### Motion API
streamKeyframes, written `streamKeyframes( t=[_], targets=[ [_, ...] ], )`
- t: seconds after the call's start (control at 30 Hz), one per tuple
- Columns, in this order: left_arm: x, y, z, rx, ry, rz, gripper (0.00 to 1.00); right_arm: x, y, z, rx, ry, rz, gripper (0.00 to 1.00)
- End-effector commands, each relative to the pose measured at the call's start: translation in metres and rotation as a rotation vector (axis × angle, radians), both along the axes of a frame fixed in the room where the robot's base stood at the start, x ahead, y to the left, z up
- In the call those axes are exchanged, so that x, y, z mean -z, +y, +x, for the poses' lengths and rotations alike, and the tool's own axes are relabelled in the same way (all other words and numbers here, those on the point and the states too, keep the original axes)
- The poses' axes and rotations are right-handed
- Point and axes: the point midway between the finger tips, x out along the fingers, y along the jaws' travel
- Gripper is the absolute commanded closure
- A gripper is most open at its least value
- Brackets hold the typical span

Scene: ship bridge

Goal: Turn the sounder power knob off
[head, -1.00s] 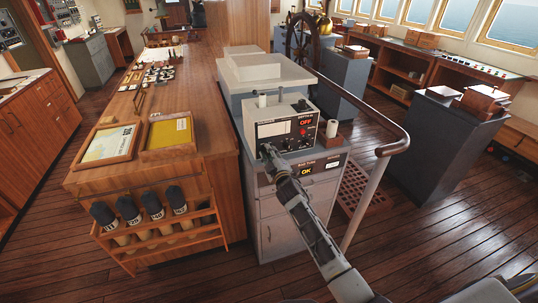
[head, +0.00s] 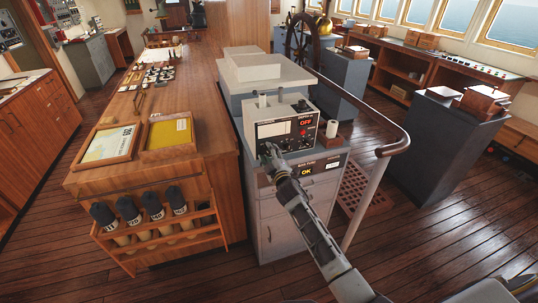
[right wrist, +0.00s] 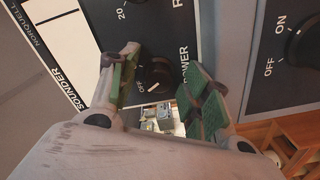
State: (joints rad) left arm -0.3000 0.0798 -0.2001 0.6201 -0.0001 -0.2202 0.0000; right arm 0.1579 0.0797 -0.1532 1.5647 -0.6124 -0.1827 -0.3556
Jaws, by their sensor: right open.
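The sounder (head: 275,130) is a pale box with a black face, a white chart window and a red lit OFF display, standing on a grey cabinet. Its dark power knob (right wrist: 158,73) shows in the right wrist view beside the word POWER. I cannot tell the knob's setting for sure. My right gripper (head: 269,152) is at the lower front of the sounder. In the right wrist view it (right wrist: 160,78) is open, with a green-padded finger on each side of the power knob. I cannot tell if the fingers touch it. My left gripper is not in view.
A second black knob (right wrist: 303,44) marked OFF and ON sits on a separate panel close to the right finger. A white roll (head: 331,129) stands beside the sounder. A wooden chart counter (head: 205,150) is on the left and a handrail (head: 394,147) on the right.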

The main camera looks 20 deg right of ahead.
Motion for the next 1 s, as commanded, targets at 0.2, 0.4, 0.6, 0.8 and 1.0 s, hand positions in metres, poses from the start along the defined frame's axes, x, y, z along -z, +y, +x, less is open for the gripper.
streamKeyframes(
  t=[0.2,0.4,0.6,0.8,1.0],
  targets=[
    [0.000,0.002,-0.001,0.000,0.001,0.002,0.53,0.000,0.000,-0.001,0.000,0.000,0.000,0.52],
    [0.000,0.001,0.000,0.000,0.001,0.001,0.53,0.000,-0.001,-0.008,0.000,0.000,0.000,0.52],
    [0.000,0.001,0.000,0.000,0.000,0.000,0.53,0.001,-0.001,-0.022,0.001,0.000,0.000,0.52],
    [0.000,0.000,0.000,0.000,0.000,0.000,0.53,0.001,-0.001,-0.040,0.000,0.000,0.000,0.52],
    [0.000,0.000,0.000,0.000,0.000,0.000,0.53,0.000,-0.002,-0.057,0.000,0.000,0.001,0.52]
  ],
)
